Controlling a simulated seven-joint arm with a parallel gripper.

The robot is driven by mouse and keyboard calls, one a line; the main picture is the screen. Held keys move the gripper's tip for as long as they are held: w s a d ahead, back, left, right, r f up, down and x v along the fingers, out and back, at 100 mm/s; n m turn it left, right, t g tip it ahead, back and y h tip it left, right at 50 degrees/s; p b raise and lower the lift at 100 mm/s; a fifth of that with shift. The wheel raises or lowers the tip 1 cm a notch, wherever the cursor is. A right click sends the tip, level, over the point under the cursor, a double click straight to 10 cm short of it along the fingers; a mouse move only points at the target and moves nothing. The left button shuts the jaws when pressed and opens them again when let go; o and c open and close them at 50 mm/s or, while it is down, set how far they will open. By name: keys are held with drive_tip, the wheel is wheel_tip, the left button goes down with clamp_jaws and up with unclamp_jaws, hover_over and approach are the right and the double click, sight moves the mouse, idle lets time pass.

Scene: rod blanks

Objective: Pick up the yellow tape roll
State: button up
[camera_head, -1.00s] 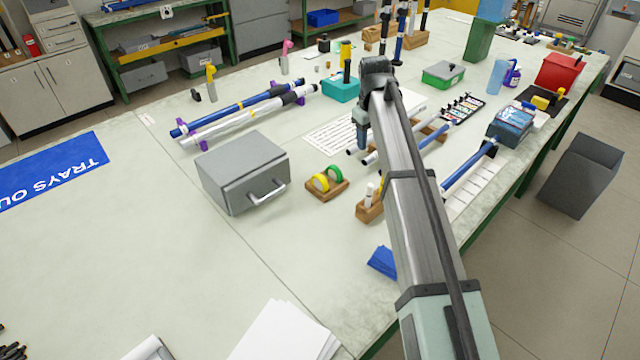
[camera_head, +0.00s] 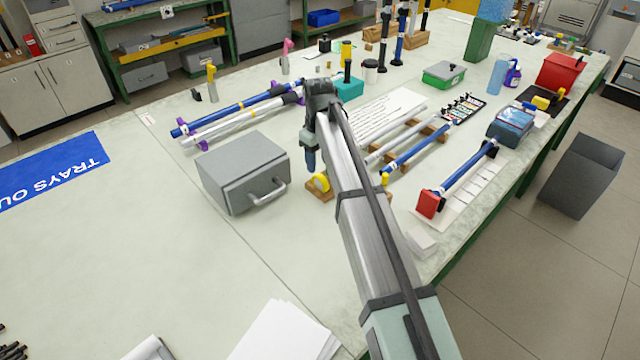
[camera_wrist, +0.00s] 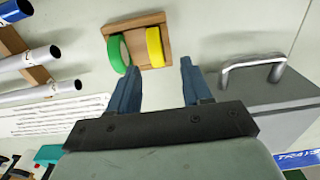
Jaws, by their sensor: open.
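The yellow tape roll (camera_head: 320,183) stands on edge in a small wooden holder (camera_head: 318,195) on the bench, just right of the grey metal box. In the wrist view the yellow tape roll (camera_wrist: 155,47) is next to a green tape roll (camera_wrist: 118,53) in the wooden holder (camera_wrist: 137,28). My gripper (camera_wrist: 157,72) is open and empty, its two fingers pointing toward the holder with the yellow roll ahead between their tips. In the head view my gripper (camera_head: 311,165) hangs above the holder, and my arm hides the green roll.
The grey metal box (camera_head: 242,172) with its handle (camera_wrist: 252,68) stands close beside the holder. White and blue rods (camera_head: 415,155) lie on wooden supports to the right. A printed sheet (camera_head: 375,118) lies behind.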

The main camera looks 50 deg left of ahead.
sight(320, 175)
drive_tip(key=shift+w+a+f, duration=0.1)
drive_tip(key=shift+w+f, duration=0.05)
drive_tip(key=shift+f, duration=1.6)
drive_tip(key=shift+w+f, duration=0.15)
drive_tip(key=shift+f, duration=1.6)
drive_tip(key=shift+c, duration=0.4)
clamp_jaws()
